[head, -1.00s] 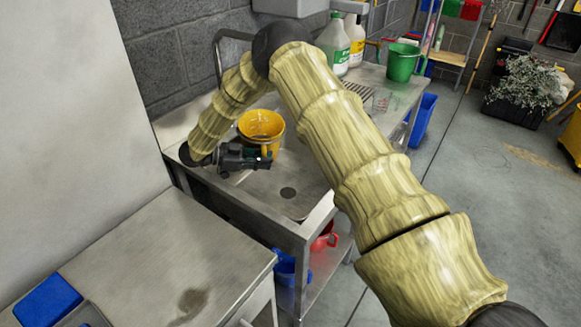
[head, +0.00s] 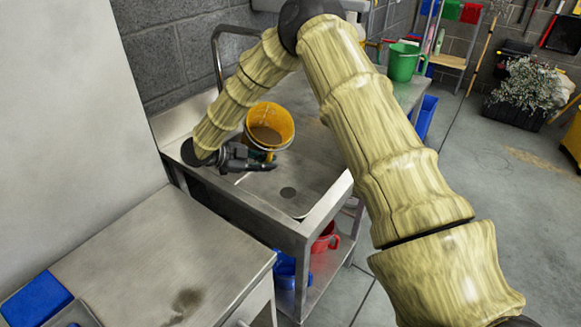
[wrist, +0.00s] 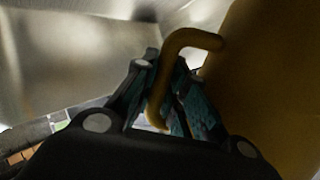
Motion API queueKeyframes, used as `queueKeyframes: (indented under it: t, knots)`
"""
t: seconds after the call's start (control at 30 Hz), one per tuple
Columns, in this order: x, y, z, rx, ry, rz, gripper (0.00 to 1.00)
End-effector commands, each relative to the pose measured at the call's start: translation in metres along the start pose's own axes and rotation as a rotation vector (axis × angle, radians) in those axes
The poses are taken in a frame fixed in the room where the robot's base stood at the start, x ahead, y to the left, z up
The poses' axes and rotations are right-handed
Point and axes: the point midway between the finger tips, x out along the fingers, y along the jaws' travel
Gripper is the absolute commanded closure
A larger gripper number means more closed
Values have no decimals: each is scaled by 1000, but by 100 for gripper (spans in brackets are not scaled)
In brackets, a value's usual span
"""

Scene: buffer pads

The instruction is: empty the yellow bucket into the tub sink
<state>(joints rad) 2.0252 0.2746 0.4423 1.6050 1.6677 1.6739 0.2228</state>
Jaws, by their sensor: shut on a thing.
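The yellow bucket (head: 283,125) is over the tub sink (head: 305,190), tilted with its open mouth partly toward the head camera. Brownish contents show inside it. My gripper (head: 268,163) is at the bucket's lower left side in the head view. In the wrist view my gripper (wrist: 168,100) is shut on the bucket's yellow handle (wrist: 190,38), with the bucket wall (wrist: 270,90) close on the right. My arm hides part of the sink's back side.
A green bucket (head: 404,62) stands on the counter behind the sink. A metal faucet pipe (head: 214,60) rises at the sink's back left. A steel table (head: 150,255) is in front. Red (head: 325,238) and blue (head: 285,268) containers sit on the shelf below.

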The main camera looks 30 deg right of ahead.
Motion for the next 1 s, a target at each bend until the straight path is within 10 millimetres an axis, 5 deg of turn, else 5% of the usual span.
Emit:
queueKeyframes:
  t: [1.0]
  knots:
    - [2,2,5,118,-70,-27,100]
